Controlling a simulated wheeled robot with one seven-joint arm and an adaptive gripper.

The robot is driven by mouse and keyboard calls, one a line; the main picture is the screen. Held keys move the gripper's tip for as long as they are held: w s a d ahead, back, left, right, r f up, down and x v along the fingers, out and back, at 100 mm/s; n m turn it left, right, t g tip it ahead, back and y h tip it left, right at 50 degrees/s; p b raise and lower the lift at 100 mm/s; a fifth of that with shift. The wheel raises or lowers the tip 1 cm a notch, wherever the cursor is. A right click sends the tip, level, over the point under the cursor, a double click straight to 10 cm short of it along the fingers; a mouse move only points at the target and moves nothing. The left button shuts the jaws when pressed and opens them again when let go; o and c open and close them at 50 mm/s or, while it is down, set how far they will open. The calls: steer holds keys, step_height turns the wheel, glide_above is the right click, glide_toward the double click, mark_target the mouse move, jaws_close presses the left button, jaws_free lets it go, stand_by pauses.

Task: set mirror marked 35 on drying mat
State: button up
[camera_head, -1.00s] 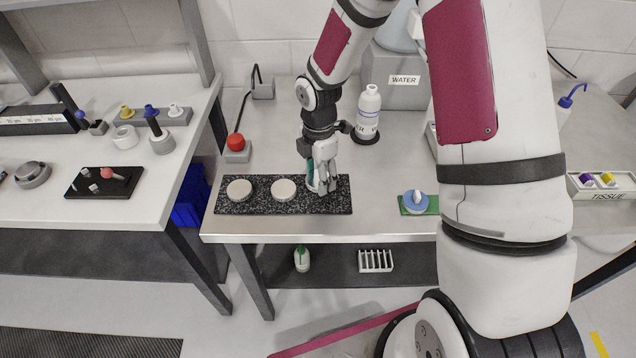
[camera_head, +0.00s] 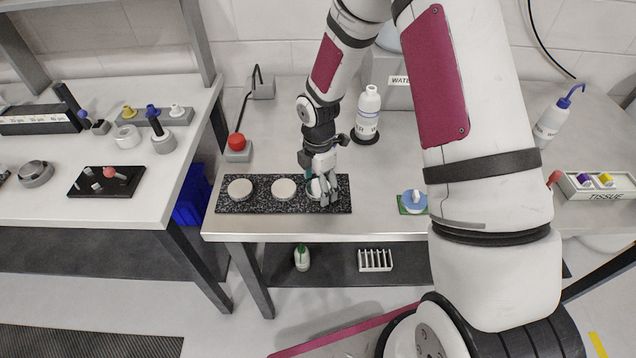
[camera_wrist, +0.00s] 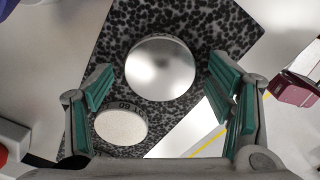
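A round, shiny mirror (camera_wrist: 160,68) sits at the right end of a black speckled slab (camera_wrist: 215,20). Faint marking shows at its far rim, but I cannot read the number. In the head view the mirror (camera_head: 314,188) is partly hidden by my gripper (camera_head: 325,198), which is low over it. In the wrist view my gripper (camera_wrist: 163,85) is open, its green-padded fingers apart on either side of the mirror, with gaps showing. Two pale matte discs, the left (camera_head: 240,189) and middle (camera_head: 284,189), also sit on the slab. I cannot tell which surface is the drying mat.
A blue round item on a green mat (camera_head: 405,209) lies to the right, partly behind my arm. A white bottle (camera_head: 367,112) stands behind the gripper. The left bench (camera_head: 130,215) holds a black plate (camera_head: 105,182).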

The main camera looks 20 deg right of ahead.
step_height(320, 180, up, 12)
steer(key=b, duration=0.1)
step_height(320, 180, up, 8)
steer(key=m+t, duration=0.1)
steer(key=m, duration=0.3)
glide_above(318, 188)
steer(key=s+d, duration=0.1)
steer(key=s, duration=0.2)
steer(key=s+r+m+t, duration=0.4)
steer(key=s+r+m, duration=1.1)
steer(key=s, duration=0.5)
steer(key=shift+d+r+m+t, duration=0.2)
steer(key=shift+d+m+t, duration=0.1)
steer(key=shift+m, duration=0.6)
